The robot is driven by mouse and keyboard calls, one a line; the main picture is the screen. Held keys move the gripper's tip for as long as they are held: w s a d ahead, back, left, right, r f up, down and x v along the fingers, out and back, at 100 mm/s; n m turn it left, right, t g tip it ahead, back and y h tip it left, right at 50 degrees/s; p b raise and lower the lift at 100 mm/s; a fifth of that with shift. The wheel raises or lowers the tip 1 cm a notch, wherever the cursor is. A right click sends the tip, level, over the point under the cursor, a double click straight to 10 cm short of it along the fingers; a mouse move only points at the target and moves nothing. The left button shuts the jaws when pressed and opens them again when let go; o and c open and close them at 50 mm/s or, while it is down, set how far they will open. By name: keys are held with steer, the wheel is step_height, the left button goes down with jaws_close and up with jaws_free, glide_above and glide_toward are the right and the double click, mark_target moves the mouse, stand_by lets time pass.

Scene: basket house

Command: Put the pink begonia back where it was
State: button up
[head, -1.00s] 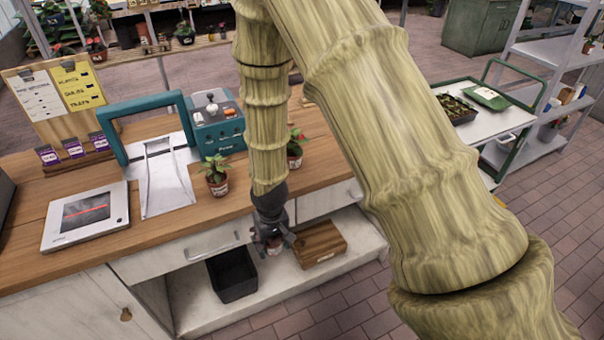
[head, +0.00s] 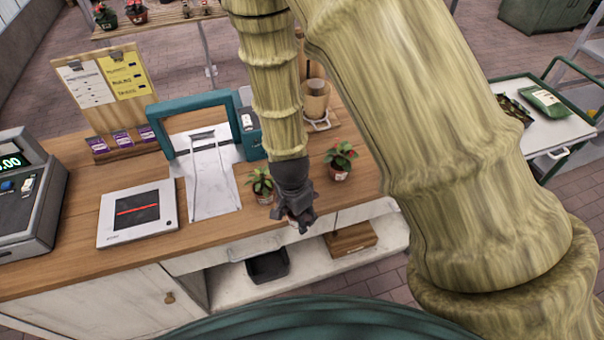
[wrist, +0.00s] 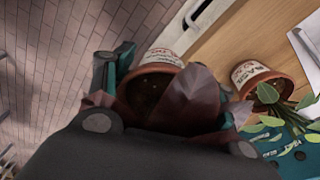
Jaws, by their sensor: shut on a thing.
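My gripper (head: 297,212) is shut on a terracotta pot with a white label and dark reddish leaves. In the wrist view the held pot (wrist: 160,58) sits between the gripper's fingers (wrist: 165,95); its label is too blurred to read. I cannot confirm that it is the pink begonia. In the head view my gripper hides most of it, at the counter's front edge. A green potted plant (head: 261,185) stands on the counter just left of my gripper, and also shows in the wrist view (wrist: 255,80). A potted plant with red blooms (head: 341,160) stands to the right.
Below is an open shelf with a black bin (head: 267,266) and a wooden box (head: 350,240). A trolley (head: 550,135) stands right.

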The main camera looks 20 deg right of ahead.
steer(key=w+d+b, duration=0.1)
steer(key=w+d, duration=0.1)
steer(key=w, duration=0.2)
steer(key=w+d+f+b, duration=0.1)
steer(key=w+d, duration=0.1)
steer(key=w, duration=0.3)
steer(key=w+d+b, duration=0.1)
steer(key=w+d, duration=0.1)
steer(key=w, duration=0.3)
steer(key=shift+w+d+f, duration=0.2)
steer(key=shift+d+f, duration=0.05)
steer(key=shift+f+b, duration=1.45)
steer(key=shift+f, duration=0.25)
steer(key=shift+s+f, duration=0.1)
steer(key=shift+f, duration=0.05)
steer(key=o, duration=1.2)
steer(key=shift+s+a+r+b, duration=0.15)
steer(key=shift+r+b, duration=0.55)
steer(key=shift+r, duration=1.35)
steer(key=shift+a+r+b, duration=0.2)
steer(key=shift+r+b, duration=0.5)
steer(key=shift+r, duration=1.35)
steer(key=shift+s+a+r+b, duration=0.15)
steer(key=shift+r+b, duration=0.55)
steer(key=shift+r, duration=1.35)
